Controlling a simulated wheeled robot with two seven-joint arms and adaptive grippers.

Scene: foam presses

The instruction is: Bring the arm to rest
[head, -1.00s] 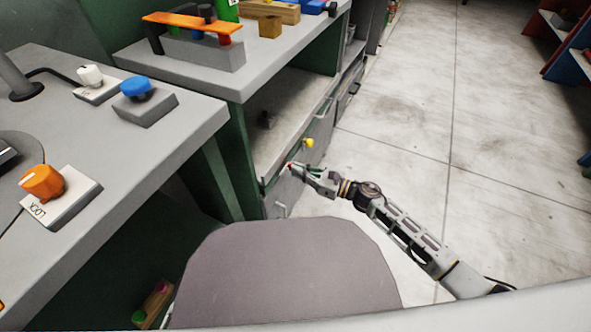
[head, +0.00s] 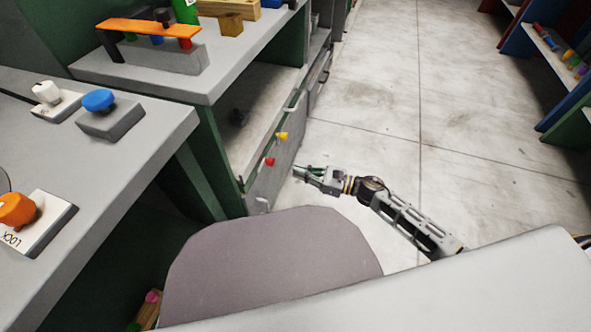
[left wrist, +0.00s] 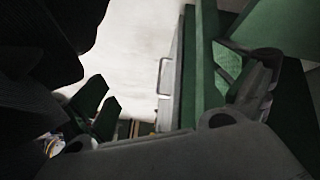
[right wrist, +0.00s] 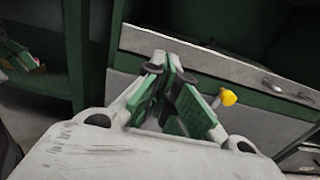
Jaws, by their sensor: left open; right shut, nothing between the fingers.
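My right arm (head: 405,222) reaches in from the lower right in the head view. Its gripper (head: 301,172) is shut and empty, over the floor just right of the drawer cabinet (head: 277,170). In the right wrist view the green-padded fingers (right wrist: 174,100) are together in front of the cabinet, with nothing between them. My left gripper (left wrist: 172,92) shows only in the left wrist view, dark and partly cut off; its fingers are spread apart and hold nothing. My left arm is not in the head view.
A yellow knob (head: 282,136) and a red knob (head: 269,161) stick out of the cabinet front near my right gripper. Grey benches on the left carry a blue button (head: 98,100) and an orange knob (head: 17,210). The floor (head: 400,120) at right is clear.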

